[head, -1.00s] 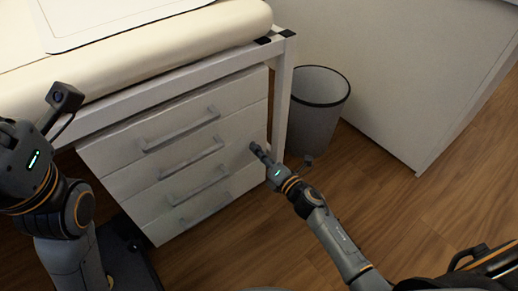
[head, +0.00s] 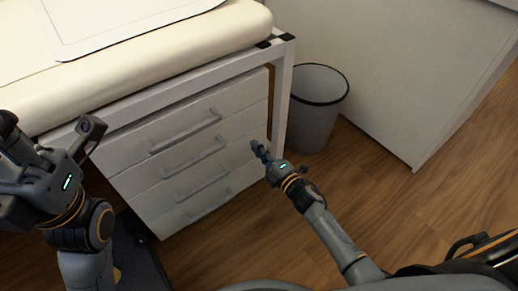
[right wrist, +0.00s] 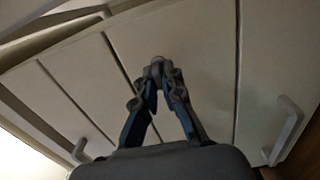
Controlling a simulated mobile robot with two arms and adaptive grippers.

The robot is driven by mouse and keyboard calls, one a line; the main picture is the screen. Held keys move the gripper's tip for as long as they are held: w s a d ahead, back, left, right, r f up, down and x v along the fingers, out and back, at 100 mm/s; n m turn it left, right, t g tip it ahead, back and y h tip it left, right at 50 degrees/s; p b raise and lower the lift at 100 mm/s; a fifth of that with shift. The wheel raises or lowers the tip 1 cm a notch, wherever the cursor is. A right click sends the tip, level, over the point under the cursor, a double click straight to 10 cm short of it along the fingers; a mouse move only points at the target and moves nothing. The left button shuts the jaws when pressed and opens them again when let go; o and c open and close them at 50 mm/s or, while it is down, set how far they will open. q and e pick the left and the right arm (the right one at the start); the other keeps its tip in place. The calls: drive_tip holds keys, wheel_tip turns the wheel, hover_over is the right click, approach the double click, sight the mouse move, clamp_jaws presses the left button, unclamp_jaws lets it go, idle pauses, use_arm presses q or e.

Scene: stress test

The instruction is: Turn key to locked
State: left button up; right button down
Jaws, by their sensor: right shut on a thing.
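A white drawer cabinet (head: 140,172) with grey bar handles stands under the bench. My right gripper (head: 256,148) is at the right side of the cabinet's front. In the right wrist view its two fingers (right wrist: 157,68) come together at the tips against a drawer front. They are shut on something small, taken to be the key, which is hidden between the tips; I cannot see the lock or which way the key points. My left gripper (head: 8,130) is at the left edge of the head view, partly cut off, away from the cabinet front.
A cream padded bench top (head: 150,50) with a white frame lies above the drawers. A grey waste bin (head: 316,120) stands right of the frame leg, close to my right gripper. A white panel (head: 410,70) is behind it.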

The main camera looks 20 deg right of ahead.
drive_tip(key=shift+d, duration=0.1)
drive_tip(key=c, duration=1.5)
unclamp_jaws()
drive_tip(key=shift+o, duration=0.2)
drive_tip(key=v, duration=1.2)
drive_tip(key=shift+r, duration=0.1)
